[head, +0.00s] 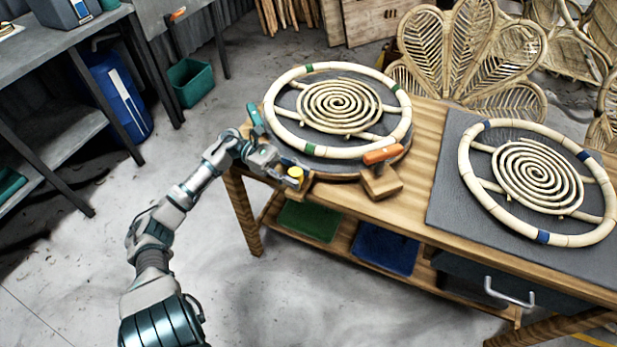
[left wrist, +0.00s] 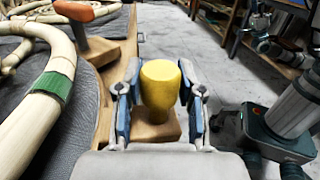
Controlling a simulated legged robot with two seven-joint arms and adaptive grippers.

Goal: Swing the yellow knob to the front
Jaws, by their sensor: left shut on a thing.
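The yellow knob (head: 296,172) is at the front left edge of the wooden table, beside the round board. It also shows in the left wrist view (left wrist: 160,86), upright between the two fingers. My left gripper (head: 289,176) reaches in from the left and is shut on the yellow knob; the fingers (left wrist: 158,98) stand on both sides of it. A wooden block (left wrist: 158,130) is under the knob. My right gripper is in neither view.
A rattan ring with green bands (head: 291,140) lies on the grey round board (head: 345,176). An orange-handled piece (head: 382,154) on a wooden block stands close to the right of the knob. A second ring with blue bands (head: 543,237) lies on a dark mat (head: 450,205).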

